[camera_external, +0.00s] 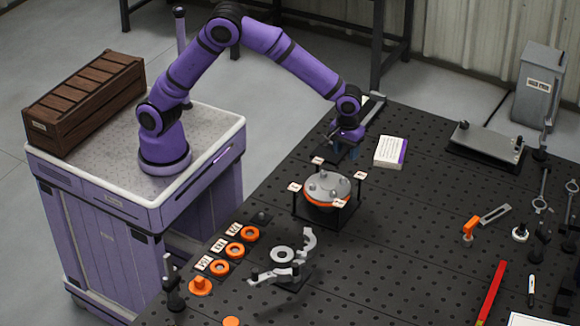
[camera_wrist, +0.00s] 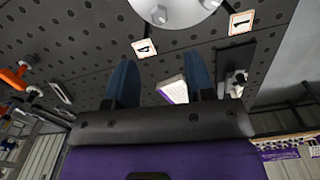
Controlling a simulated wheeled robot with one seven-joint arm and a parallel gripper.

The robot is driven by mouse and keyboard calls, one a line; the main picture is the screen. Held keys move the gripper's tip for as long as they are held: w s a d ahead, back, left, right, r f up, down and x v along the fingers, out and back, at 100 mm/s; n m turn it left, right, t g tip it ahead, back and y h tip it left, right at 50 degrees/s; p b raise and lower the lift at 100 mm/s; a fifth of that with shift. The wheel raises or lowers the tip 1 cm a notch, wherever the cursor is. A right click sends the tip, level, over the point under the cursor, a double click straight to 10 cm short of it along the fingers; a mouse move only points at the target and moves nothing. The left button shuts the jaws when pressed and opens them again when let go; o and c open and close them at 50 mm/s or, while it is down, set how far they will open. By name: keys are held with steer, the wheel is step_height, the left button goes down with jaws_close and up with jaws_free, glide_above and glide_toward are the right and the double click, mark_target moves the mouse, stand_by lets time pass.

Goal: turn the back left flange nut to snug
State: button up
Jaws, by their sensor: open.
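The round grey flange (camera_external: 327,184) sits with an orange ring beneath it on a dark square stand, with several small studs or nuts on top. Numbered tags stand around it. I cannot tell which nut is the back left one or how tight it is. In the wrist view, part of the flange (camera_wrist: 185,8) shows at the top edge with one nut (camera_wrist: 159,16) clear. My gripper (camera_external: 350,153) is behind the flange, above the bench, apart from it. In the wrist view its two blue fingers (camera_wrist: 162,72) are spread with nothing between them.
The perforated bench (camera_external: 400,250) carries a white-and-purple booklet (camera_external: 391,152) right of my gripper. Orange rings (camera_external: 235,250) and a grey curved-arm fixture (camera_external: 283,255) lie in front of the flange. A red bar (camera_external: 491,293) and tools stand at right. Bench right of the flange is clear.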

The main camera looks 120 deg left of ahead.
mark_target(344, 178)
step_height(344, 178, down, 10)
steer(key=shift+f, duration=0.1)
stand_by(0.4)
jaws_close()
